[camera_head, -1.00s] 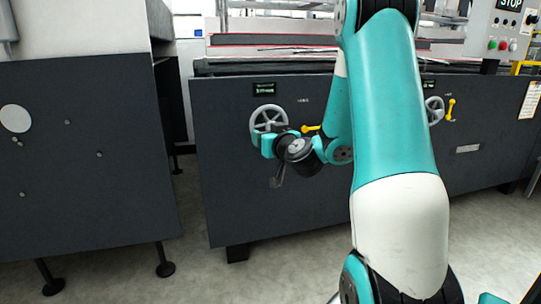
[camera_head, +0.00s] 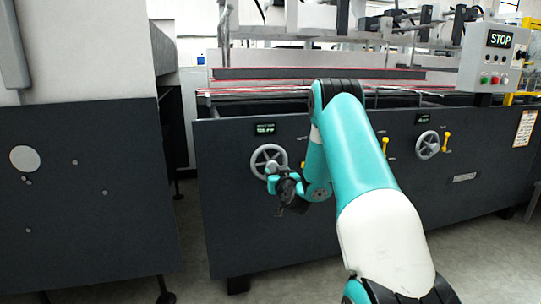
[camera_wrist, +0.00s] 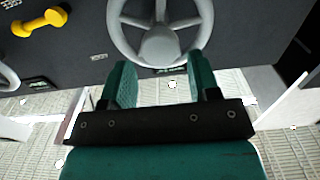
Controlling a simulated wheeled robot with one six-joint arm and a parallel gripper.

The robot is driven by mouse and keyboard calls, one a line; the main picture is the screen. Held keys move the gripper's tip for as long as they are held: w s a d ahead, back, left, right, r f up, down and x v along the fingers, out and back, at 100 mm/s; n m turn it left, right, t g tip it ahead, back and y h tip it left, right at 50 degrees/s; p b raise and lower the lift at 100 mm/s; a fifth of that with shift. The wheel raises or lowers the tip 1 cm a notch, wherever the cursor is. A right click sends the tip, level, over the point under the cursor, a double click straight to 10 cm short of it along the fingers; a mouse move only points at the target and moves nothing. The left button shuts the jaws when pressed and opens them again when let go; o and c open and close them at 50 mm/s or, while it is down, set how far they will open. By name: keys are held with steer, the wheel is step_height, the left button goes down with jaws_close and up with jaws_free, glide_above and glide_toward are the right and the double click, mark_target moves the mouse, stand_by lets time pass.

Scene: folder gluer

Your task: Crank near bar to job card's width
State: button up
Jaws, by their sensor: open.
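A grey handwheel (camera_head: 268,160) with spokes and a hub is on the dark machine panel (camera_head: 235,215). A small lit display (camera_head: 263,129) sits above it; its digits are too small to read surely. In the wrist view the handwheel (camera_wrist: 160,30) fills the top centre. My gripper (camera_wrist: 162,78) is open and empty, its teal fingers either side of the hub in the picture; I cannot tell whether they touch. In the head view my gripper (camera_head: 273,180) is at the wheel's lower edge. A yellow lever (camera_wrist: 40,22) lies slanted beside the wheel.
Another handwheel (camera_head: 427,145) with a yellow lever (camera_head: 446,142) is to the right, and another yellow lever (camera_head: 385,146) is by my arm. A printed card (camera_head: 525,128) is at the panel's right. A control box with a STOP sign (camera_head: 499,40) stands above.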

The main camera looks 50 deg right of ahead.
mark_target(274, 169)
steer(key=p+x, duration=0.1)
steer(key=x, duration=0.6)
steer(key=shift+c, duration=0.5)
steer(key=c, duration=0.9)
steer(key=shift+d, duration=0.1)
